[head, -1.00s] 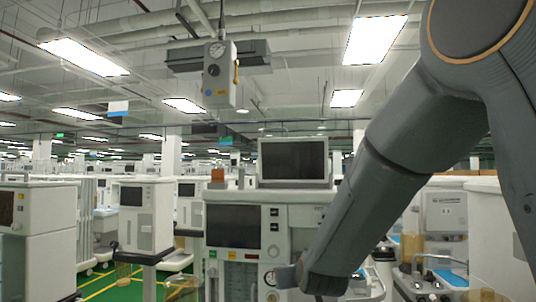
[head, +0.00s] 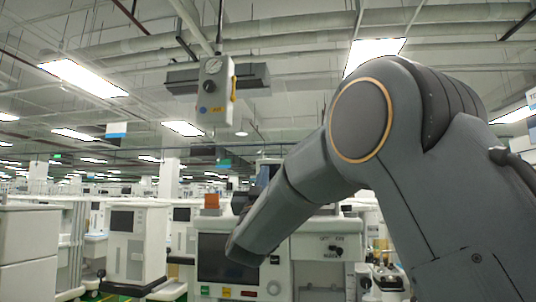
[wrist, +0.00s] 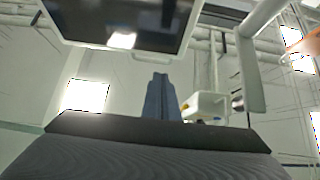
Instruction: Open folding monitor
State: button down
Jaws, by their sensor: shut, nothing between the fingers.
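In the wrist view, a monitor (wrist: 120,20) with a dark glossy screen and a pale frame fills the upper left, cut off by the top edge. My gripper (wrist: 161,76) is shut and empty, its fingertips just below the monitor's lower frame. I cannot tell whether they touch it. In the head view, only a sliver of the monitor (head: 268,165) on top of the cart shows. My arm hides the rest and also my gripper. The cart (head: 325,262) has a lower dark screen (head: 213,258) on its front, partly behind my arm.
A grey hanging unit with a gauge (head: 214,90) is above the cart. An orange block (head: 211,201) stands at the cart's top left. Other carts (head: 135,243) stand at left. In the wrist view, a pale bar (wrist: 247,70) runs down right of my gripper.

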jog(key=p+x, duration=0.4)
jog(key=x, duration=0.5)
jog(key=shift+w+r+p, duration=0.25)
jog(key=shift+p, duration=0.1)
